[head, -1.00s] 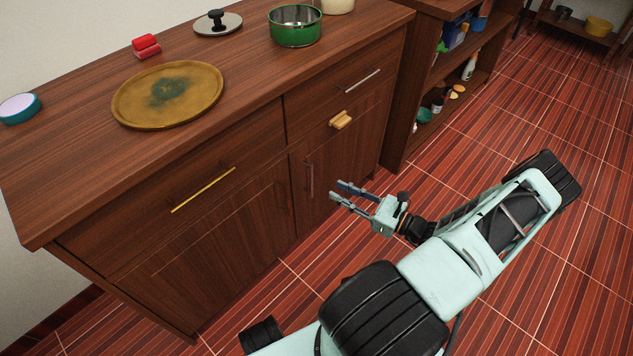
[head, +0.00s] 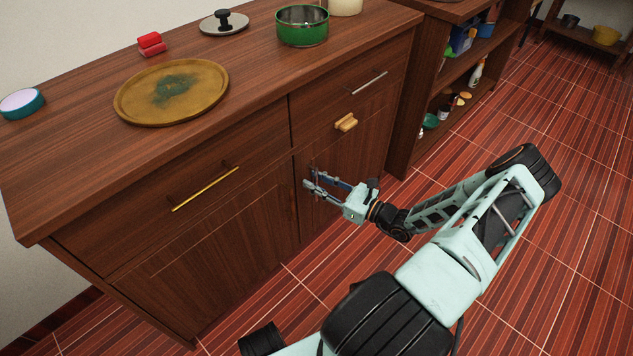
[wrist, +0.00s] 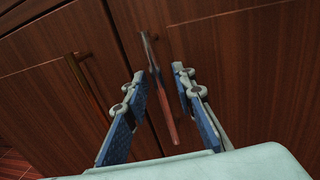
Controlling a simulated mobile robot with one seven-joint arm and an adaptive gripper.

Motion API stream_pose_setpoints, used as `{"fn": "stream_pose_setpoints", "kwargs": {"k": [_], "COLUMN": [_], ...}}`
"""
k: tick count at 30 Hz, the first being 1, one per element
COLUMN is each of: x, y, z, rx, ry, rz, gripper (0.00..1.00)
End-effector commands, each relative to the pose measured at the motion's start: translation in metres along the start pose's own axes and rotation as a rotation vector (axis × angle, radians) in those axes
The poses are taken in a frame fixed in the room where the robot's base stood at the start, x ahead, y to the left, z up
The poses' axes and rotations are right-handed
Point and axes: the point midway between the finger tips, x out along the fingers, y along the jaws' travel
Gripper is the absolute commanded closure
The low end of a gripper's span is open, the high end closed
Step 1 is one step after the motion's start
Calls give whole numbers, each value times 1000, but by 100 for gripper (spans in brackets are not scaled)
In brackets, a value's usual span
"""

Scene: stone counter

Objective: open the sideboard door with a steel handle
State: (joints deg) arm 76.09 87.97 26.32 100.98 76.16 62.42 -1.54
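The sideboard (head: 235,205) has two doors, both closed. The right door (head: 352,158) carries an upright steel handle near its left edge; in the head view my gripper largely covers it. In the wrist view the steel handle (wrist: 160,88) runs slightly tilted between my two fingers, with a reddish tint on its lower part. My gripper (head: 309,177) is open in front of that handle, one finger on each side in the wrist view (wrist: 158,82). I see a gap on both sides, so the handle is not gripped. The left door (wrist: 45,105) has a brown-gold handle (wrist: 88,82).
Above the doors are drawers with a gold handle (head: 205,188) and a steel handle (head: 370,82). A wooden block-like knob (head: 346,122) juts out above my gripper. A plate (head: 135,112) and green pot (head: 302,28) stand on top. Open shelving (head: 408,105) stands right; tiled floor (head: 545,250) is clear.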

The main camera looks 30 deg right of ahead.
Motion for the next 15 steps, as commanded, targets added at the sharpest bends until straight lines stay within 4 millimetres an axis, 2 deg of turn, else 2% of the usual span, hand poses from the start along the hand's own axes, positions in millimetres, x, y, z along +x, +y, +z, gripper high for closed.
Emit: {"fn": "stream_pose_setpoints", "kwargs": {"k": [1,6,15], "x": [0,0,0], "y": [0,0,0], "z": [0,0,0], "rx": [0,0,0], "ry": [0,0,0], "rz": [0,0,0], "gripper": [82,100,100]}}
